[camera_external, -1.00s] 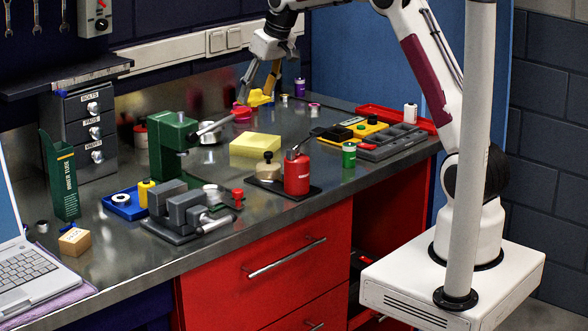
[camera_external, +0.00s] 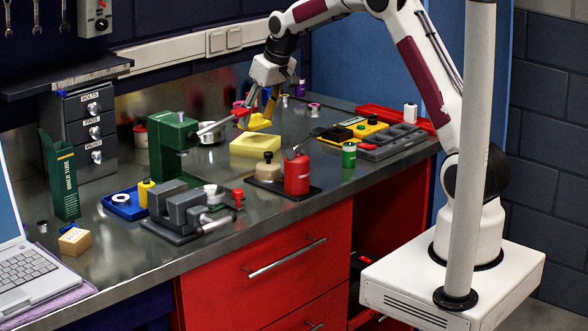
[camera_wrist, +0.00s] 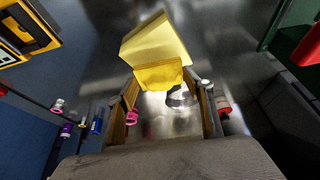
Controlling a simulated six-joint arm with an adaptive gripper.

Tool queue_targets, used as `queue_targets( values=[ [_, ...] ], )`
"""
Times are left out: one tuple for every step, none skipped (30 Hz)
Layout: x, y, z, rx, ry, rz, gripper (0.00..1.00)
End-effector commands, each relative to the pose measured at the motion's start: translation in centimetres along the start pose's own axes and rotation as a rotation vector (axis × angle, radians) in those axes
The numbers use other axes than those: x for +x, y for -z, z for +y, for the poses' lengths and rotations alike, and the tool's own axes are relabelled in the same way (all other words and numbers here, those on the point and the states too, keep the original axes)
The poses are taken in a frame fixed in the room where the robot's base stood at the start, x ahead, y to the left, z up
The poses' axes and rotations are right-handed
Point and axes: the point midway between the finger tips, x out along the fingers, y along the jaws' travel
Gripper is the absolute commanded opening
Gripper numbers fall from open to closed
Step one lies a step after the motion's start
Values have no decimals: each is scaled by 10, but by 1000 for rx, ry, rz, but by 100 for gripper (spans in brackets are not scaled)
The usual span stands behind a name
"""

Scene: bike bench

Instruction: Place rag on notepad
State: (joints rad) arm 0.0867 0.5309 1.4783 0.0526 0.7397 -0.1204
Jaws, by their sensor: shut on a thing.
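The rag (camera_external: 258,124) is a bright yellow bunched cloth held at the tips of my gripper (camera_external: 255,112). In the wrist view the rag (camera_wrist: 160,75) sits between the two fingers of my gripper (camera_wrist: 166,88), which is shut on it. The notepad (camera_external: 256,145) is a pale yellow block lying on the bench. The rag appears just behind and above the notepad's far edge. In the wrist view the notepad (camera_wrist: 155,42) lies just beyond the rag, partly covered by it. I cannot tell whether rag and notepad touch.
A green press (camera_external: 174,145) with a lever stands left of the notepad. A yellow tray (camera_external: 355,128) lies to the right. A pink ring (camera_wrist: 132,117) is behind.

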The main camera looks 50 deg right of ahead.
Motion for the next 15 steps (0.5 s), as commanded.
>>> queue_targets(
  values=[
    [5,-3,0,0,0,-3,37],
    [8,-4,0,0,0,-3,37],
    [12,-6,0,0,0,-3,37],
    [15,-7,0,0,0,-4,37],
    [18,-8,0,0,0,-3,37],
    [21,-9,0,0,0,-2,37],
    [24,-10,0,0,0,-2,37],
    [26,-11,0,0,0,-2,37],
    [28,-12,0,0,0,-2,37],
    [29,-13,0,0,0,-2,37],
    [30,-13,0,0,0,-2,37],
    [30,-13,0,0,0,-1,37],
    [30,-13,0,0,0,-1,37],
    [30,-13,0,0,0,-1,37],
    [30,-13,0,0,0,-1,37]
  ],
)
